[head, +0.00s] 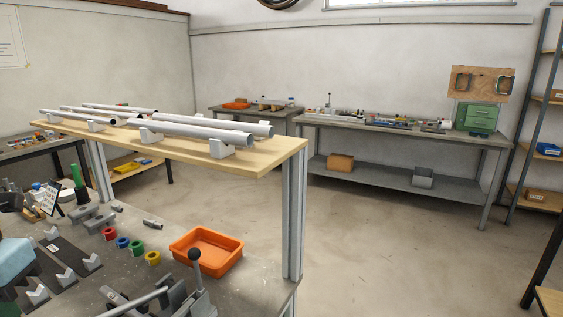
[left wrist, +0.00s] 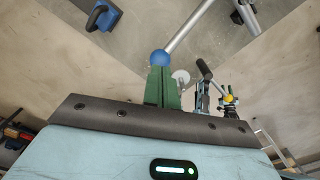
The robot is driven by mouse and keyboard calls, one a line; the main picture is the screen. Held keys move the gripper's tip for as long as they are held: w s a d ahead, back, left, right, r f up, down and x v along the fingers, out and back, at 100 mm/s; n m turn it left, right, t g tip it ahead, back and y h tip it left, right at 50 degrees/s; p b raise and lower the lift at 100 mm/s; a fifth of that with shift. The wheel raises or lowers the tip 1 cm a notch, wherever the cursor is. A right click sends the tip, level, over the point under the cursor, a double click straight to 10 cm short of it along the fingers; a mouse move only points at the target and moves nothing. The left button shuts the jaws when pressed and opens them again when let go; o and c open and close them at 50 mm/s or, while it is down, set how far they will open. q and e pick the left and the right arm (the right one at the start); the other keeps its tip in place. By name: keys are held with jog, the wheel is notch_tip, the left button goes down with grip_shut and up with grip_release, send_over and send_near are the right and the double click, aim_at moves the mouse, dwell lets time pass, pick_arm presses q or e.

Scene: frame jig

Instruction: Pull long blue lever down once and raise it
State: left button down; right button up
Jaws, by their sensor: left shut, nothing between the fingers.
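The long lever (left wrist: 190,25) is a grey rod with a round blue knob (left wrist: 160,58) on its end, seen at the top of the left wrist view. My left gripper (left wrist: 161,72) has green fingers closed together with nothing between them. The blue knob shows right at the fingertips; I cannot tell whether they touch. In the head view, my light blue left gripper body is at the lower left edge, and a grey rod (head: 136,303), likely the same lever, runs out of the bottom edge. The blue knob is not visible there. My right gripper is not in view.
A short lever with a black ball (head: 195,254) stands at the bench's front edge. An orange tray (head: 236,251), coloured rings (head: 122,243) and grey V-blocks (head: 91,262) lie on the bench. A wooden shelf (head: 280,158) with grey tubes stands above the bench's back.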

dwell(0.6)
